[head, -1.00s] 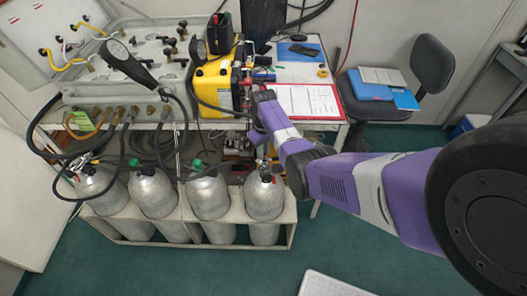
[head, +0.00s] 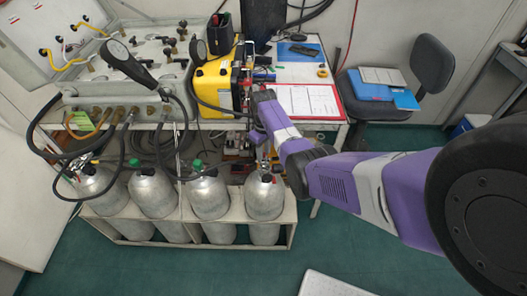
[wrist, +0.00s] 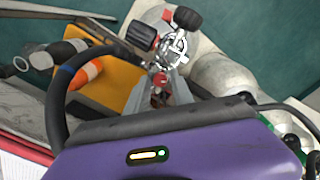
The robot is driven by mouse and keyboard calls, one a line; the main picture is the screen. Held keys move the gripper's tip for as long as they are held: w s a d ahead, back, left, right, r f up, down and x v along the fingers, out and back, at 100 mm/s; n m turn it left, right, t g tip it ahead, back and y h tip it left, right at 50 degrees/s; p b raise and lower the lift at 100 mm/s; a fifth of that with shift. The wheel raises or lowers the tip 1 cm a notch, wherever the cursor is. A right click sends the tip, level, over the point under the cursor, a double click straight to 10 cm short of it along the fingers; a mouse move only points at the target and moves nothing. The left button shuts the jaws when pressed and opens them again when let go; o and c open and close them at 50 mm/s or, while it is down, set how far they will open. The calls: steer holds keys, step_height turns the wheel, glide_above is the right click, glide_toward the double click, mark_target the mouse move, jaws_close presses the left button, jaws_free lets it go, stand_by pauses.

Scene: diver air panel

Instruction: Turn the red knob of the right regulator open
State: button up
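The right cylinder (head: 264,199) stands in the rack with a small regulator at its top, mostly hidden by my arm in the head view. In the wrist view the regulator (wrist: 179,45) shows metal fittings and black round parts, one with a red mark. A red part (wrist: 158,84), apparently the red knob, lies between the two grey fingers of my gripper (wrist: 159,88). The fingers stand apart, one on each side of it; whether they touch it I cannot tell. In the head view my gripper (head: 262,163) points down just above the right cylinder, its fingertips hard to make out.
Several grey cylinders stand in a pale rack (head: 292,213), with black hoses running to the panel (head: 135,75). A yellow case (head: 215,85) and a red-edged clipboard (head: 308,101) lie on the table behind.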

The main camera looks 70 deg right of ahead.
step_height(320, 180, up, 8)
steer(key=shift+f, duration=0.1)
stand_by(0.5)
stand_by(0.4)
